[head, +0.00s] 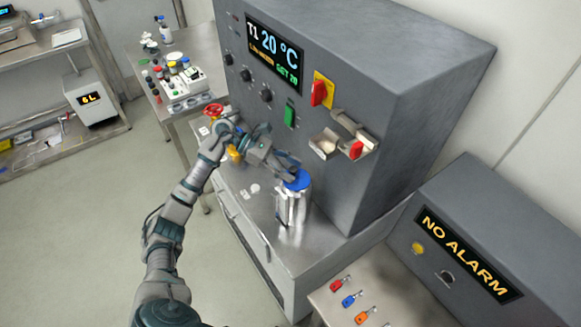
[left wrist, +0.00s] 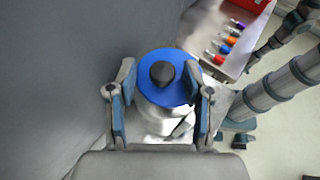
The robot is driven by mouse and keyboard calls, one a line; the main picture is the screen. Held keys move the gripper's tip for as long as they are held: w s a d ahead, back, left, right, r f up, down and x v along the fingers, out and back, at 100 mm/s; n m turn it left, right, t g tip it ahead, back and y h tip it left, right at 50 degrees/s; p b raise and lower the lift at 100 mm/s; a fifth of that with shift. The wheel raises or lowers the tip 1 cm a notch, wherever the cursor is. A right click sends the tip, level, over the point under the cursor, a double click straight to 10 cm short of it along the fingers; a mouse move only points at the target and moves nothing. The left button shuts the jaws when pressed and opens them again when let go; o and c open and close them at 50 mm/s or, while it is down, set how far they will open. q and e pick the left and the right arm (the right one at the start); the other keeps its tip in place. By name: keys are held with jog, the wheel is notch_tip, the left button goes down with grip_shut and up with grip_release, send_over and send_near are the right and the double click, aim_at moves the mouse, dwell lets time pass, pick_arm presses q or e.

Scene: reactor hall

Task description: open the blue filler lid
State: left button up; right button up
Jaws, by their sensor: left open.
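The blue filler lid (head: 297,180) sits on top of a shiny metal cylinder (head: 292,207) on the bench in front of the grey cabinet. The lid looks closed and flat. In the left wrist view the lid (left wrist: 153,57) is a blue disc with a dark round knob (left wrist: 162,73) at its middle. My left gripper (head: 287,169) is open at the lid, coming from the left in the head view. In the left wrist view its fingers (left wrist: 160,82) stand on either side of the lid; whether they touch it I cannot tell. I cannot make out my right gripper.
The grey cabinet (head: 340,90), with a display, knobs and red and green switches, rises close behind the cylinder. A red valve wheel (head: 213,110) is near my left arm. A NO ALARM box (head: 468,255) and several coloured keys (head: 349,300) are at lower right.

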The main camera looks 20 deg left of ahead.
pick_arm(q)
jog(key=shift+a, duration=0.15)
jog(key=shift+c, duration=0.3)
jog(key=shift+d, duration=0.35)
jog(key=c, duration=0.8)
jog(key=shift+s+d+r, duration=0.1)
jog(key=shift+d+r, duration=0.05)
jog(key=shift+d, duration=0.1)
grip_shut()
jog(key=shift+d, duration=0.1)
pick_arm(e)
jog(key=shift+d, duration=0.3)
